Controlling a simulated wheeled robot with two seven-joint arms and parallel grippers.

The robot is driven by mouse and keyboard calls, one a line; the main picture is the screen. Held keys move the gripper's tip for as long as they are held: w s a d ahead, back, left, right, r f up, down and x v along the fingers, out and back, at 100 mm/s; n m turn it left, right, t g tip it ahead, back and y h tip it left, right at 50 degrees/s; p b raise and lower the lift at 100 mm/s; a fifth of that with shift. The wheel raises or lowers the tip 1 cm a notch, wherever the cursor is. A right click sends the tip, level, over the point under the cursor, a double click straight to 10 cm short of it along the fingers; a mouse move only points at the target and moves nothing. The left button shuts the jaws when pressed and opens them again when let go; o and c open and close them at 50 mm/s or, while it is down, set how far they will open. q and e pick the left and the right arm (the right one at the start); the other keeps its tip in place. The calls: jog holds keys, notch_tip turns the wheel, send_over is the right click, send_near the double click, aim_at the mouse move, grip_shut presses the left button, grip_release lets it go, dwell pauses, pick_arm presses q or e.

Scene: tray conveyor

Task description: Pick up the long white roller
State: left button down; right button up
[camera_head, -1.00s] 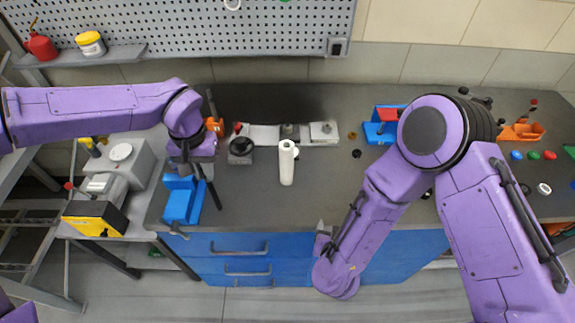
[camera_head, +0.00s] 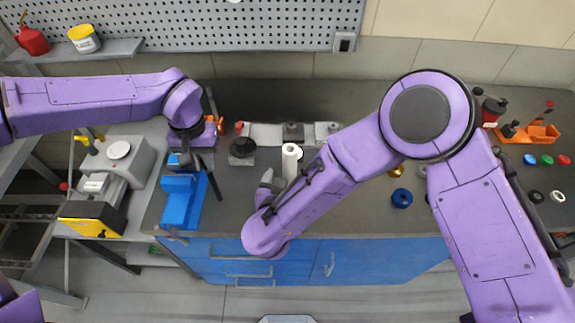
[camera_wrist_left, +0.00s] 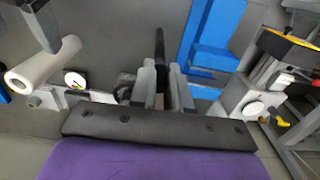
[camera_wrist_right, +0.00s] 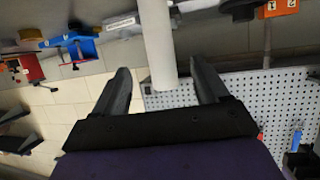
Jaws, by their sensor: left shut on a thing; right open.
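The long white roller (camera_head: 290,162) stands upright on the dark bench in the head view, its lower part hidden behind my right forearm. It also shows in the left wrist view (camera_wrist_left: 38,68) and in the right wrist view (camera_wrist_right: 157,40). My right gripper (camera_head: 267,183) is beside it at the front left; in the right wrist view its open fingers (camera_wrist_right: 160,72) lie either side of the roller's end, with a gap at each finger. My left gripper (camera_head: 196,158) is shut on a black rod (camera_wrist_left: 159,45), left of the roller.
A blue block fixture (camera_head: 181,200) stands on the bench's left end. A metal fixture (camera_head: 262,134) and a black knob (camera_head: 242,148) are behind the roller. A blue ring (camera_head: 402,198) lies right of my right forearm. An orange tray (camera_head: 528,133) is at far right.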

aim_at(288, 168)
jog(key=x, duration=0.9)
jog(key=shift+f, duration=0.35)
jog(key=shift+s, duration=0.1)
jog(key=c, duration=1.3)
